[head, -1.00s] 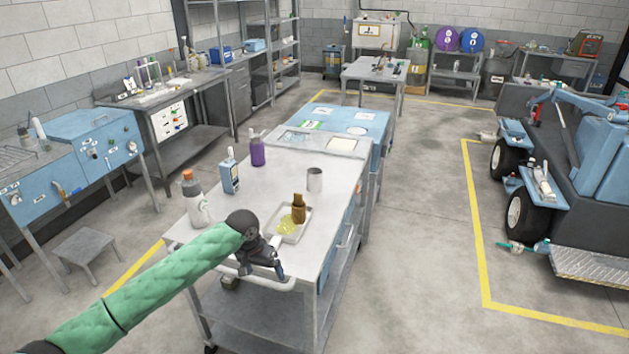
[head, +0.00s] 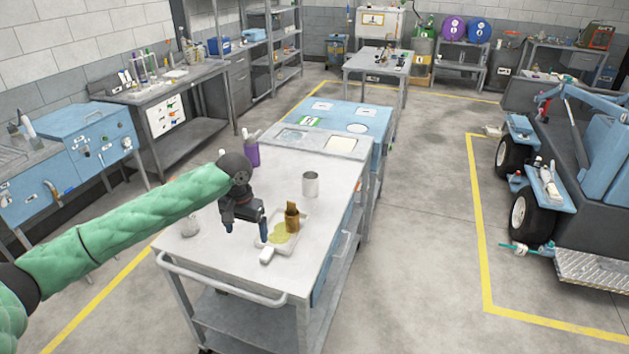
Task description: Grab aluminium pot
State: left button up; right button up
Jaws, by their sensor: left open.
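The aluminium pot (head: 310,184), a small grey metal cylinder, stands upright on the white top of the cart (head: 205,258), right of its middle. My left gripper (head: 246,234) is open and empty, pointing down over the cart top. It is at the left edge of a white tray, nearer to me and to the left of the pot, and not touching the pot. My left arm's green sleeve comes in from the left. My right gripper does not show.
The white tray (head: 267,256) holds a brown bottle (head: 292,217) and yellowish liquid, between my gripper and the pot. A purple bottle (head: 251,154) stands behind my gripper. A white bottle (head: 190,226) is partly hidden by my arm. Floor right of the cart is clear.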

aim_at(310, 184)
jog(key=i+l, duration=0.3)
jog(key=i, duration=0.2)
jog(key=i+l, duration=0.35)
jog(key=i, duration=0.2)
jog(key=i+l, duration=0.3)
jog(key=i, duration=0.2)
